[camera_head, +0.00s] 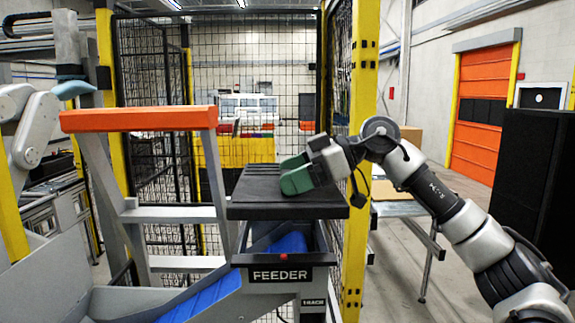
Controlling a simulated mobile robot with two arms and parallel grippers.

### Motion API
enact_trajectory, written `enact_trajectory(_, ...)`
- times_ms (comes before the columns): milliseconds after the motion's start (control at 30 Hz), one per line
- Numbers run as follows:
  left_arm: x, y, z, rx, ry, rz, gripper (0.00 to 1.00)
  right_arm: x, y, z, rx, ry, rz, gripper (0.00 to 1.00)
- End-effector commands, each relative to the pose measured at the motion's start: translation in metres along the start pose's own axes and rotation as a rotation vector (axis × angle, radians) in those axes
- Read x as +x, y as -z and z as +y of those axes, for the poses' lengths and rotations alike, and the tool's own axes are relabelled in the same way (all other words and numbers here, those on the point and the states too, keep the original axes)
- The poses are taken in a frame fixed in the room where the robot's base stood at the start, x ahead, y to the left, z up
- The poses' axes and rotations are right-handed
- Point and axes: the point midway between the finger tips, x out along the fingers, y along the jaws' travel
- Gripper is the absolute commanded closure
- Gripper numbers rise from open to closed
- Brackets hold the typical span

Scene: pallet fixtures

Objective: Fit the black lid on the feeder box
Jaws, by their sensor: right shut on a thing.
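The black lid (252,190) is a flat, ribbed slab lying roughly level over the top of the feeder box. The grey feeder box (234,307) carries a FEEDER label on its front, and its blue inside shows below the lid's front edge. I cannot tell whether the lid touches the box rim. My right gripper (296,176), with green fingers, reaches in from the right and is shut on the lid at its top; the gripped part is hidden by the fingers. My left gripper (72,89) shows only as a blue-green tip at the left, away from the box; its opening is unclear.
A grey step stand with an orange top (138,119) stands left of the box. A yellow post (362,130) and black mesh fence (225,60) rise behind. A table with a cardboard box (411,136) stands behind my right arm. A black cabinet (535,175) is far right.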

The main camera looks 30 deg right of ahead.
Motion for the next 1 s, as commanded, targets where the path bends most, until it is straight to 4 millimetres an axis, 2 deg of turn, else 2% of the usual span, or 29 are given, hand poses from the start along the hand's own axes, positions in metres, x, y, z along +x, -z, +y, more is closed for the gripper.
enact_trajectory(167, 0.004, 0.007, -0.001, 0.001, 0.001, 0.012, 0.57, 0.007, -0.017, 0.000, -0.001, 0.001, 0.002, 0.57)
enact_trajectory(300, 0.022, 0.029, -0.004, 0.001, 0.006, 0.049, 0.57, 0.013, -0.030, -0.001, -0.003, 0.000, 0.005, 0.57)
enact_trajectory(400, 0.031, 0.037, -0.005, 0.001, 0.007, 0.062, 0.57, 0.016, -0.037, -0.001, -0.004, 0.000, 0.005, 0.57)
enact_trajectory(533, 0.034, 0.034, -0.005, 0.001, 0.007, 0.057, 0.57, 0.019, -0.045, 0.000, -0.001, 0.000, 0.003, 0.57)
enact_trajectory(800, 0.039, 0.014, -0.002, 0.001, 0.003, 0.026, 0.57, 0.026, -0.061, 0.000, -0.003, 0.000, 0.003, 0.57)
enact_trajectory(1000, 0.040, 0.015, -0.002, 0.000, 0.004, 0.027, 0.57, 0.027, -0.065, 0.000, -0.004, 0.000, 0.004, 0.57)
